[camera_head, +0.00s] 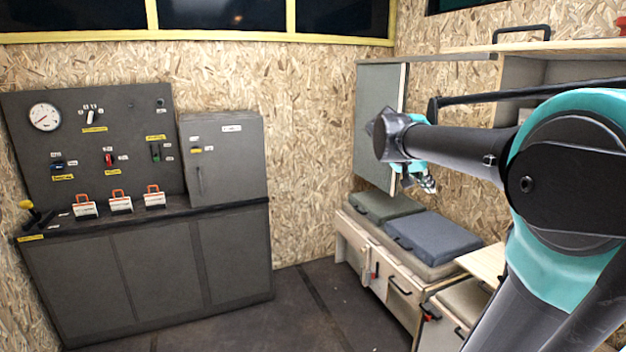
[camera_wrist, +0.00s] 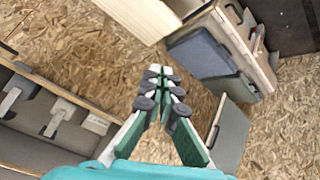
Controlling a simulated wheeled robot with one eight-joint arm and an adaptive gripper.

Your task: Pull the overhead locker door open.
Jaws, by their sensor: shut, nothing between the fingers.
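The overhead locker door (camera_head: 376,120) is a flat grey-green panel with a pale edge. It stands out from the locker front at the far end, looking swung open. The overhead locker (camera_head: 575,72) shows an open grey interior, partly hidden by my arm. The door (camera_wrist: 231,135) shows there to the right of the fingers, apart from the fingertips.
A green cushion (camera_head: 385,206) and a blue cushion (camera_head: 433,238) lie on the low bench (camera_head: 395,278) below. A wooden table (camera_head: 487,262) stands at the right. A grey control cabinet (camera_head: 140,275) lines the left wall. The dark floor (camera_head: 320,305) between is clear.

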